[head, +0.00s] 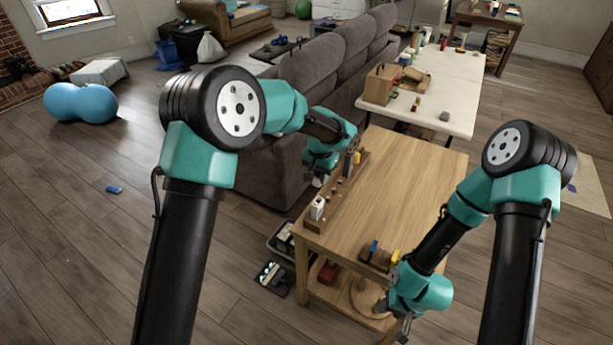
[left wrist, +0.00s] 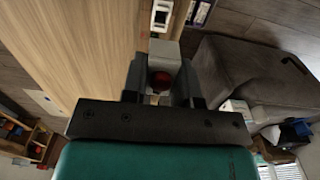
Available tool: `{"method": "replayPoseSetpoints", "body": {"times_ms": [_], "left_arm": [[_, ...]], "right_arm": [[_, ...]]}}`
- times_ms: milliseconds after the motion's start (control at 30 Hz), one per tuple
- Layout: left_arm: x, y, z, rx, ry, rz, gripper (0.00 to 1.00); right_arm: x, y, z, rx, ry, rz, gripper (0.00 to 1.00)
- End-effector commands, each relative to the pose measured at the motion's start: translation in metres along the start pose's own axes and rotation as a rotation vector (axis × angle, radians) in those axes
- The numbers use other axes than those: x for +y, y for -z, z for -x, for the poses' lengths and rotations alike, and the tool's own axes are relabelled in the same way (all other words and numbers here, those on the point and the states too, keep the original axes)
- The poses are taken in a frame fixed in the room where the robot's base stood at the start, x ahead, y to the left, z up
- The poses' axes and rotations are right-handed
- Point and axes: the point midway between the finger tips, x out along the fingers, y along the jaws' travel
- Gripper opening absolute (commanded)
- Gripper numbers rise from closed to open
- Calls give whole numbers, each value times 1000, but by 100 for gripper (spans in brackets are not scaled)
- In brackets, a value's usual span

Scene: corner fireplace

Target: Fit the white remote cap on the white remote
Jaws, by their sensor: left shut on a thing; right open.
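The white remote (head: 317,208) stands upright at the near end of a long wooden rack on the table's left edge. In the left wrist view a white thing with a dark face (left wrist: 161,17), seemingly the remote, is just beyond my fingertips. My left gripper (head: 318,181) is shut on a pale block, which looks like the white remote cap (left wrist: 165,53); a dark red round part shows between the fingers (left wrist: 160,88). In the head view the cap is mostly hidden by the gripper. My right gripper (head: 394,320) is open, low beside the table's near right corner.
The wooden table (head: 400,190) has a clear middle. A small wooden holder with blue and yellow items (head: 378,255) sits near its front edge. A grey sofa (head: 285,150) stands close on the left. A white table (head: 440,110) with boxes is behind.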

Motion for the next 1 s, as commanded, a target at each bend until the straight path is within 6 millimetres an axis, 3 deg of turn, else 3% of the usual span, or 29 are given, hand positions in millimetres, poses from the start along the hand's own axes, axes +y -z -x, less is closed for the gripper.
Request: {"method": "replayPoseSetpoints", "body": {"times_ms": [567, 1000], "left_arm": [[4, 0, -1, -1, 0, -3, 8], [3, 0, -31, -3, 1, -3, 8]], "right_arm": [[0, 0, 0, 0, 0, -1, 43], [0, 0, 0, 0, 0, 0, 43]]}}
